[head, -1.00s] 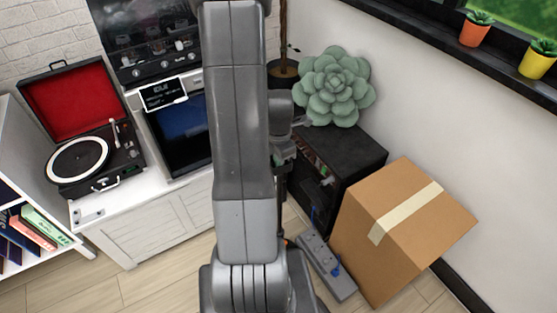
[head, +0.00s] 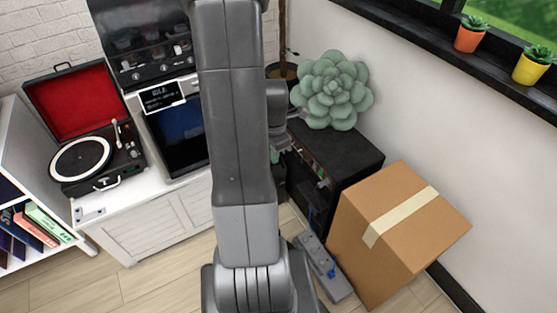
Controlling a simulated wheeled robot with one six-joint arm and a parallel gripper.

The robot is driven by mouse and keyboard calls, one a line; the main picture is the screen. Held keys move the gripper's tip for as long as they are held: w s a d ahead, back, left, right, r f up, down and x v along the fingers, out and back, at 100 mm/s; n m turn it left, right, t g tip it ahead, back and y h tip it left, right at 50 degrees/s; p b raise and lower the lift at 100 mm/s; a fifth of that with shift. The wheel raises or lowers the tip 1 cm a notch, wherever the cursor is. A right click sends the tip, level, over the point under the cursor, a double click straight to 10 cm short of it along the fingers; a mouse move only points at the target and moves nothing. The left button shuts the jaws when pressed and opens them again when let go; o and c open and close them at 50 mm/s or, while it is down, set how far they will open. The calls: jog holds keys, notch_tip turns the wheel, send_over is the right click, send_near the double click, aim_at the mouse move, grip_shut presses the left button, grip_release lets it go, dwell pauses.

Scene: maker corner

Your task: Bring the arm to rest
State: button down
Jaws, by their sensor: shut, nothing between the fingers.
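My arm (head: 240,150) stands upright through the middle of the head view, its grey links filling a tall strip. Part of my wrist (head: 279,103) shows just right of the upper link. My gripper (head: 276,155) is mostly hidden behind the arm, with only a dark edge showing in front of the black cabinet's left side. It is shut and holds nothing.
A cardboard box (head: 385,240) and a grey power strip (head: 322,267) are on the floor at right. A black cabinet (head: 345,155) with a succulent (head: 332,90) stands behind them. At left, an open turntable (head: 95,165) sits on a white cabinet (head: 150,228).

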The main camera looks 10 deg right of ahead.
notch_tip(320, 180, up, 8)
jog(key=shift+w+a+r, duration=0.15)
jog(key=shift+a, duration=0.05)
dwell(0.3)
notch_tip(320, 180, down, 12)
jog(key=shift+d+f+b, duration=0.15)
jog(key=shift+f+b, duration=0.05)
jog(key=shift+b, duration=0.65)
jog(key=shift+f+b, duration=0.35)
jog(key=shift+f, duration=0.25)
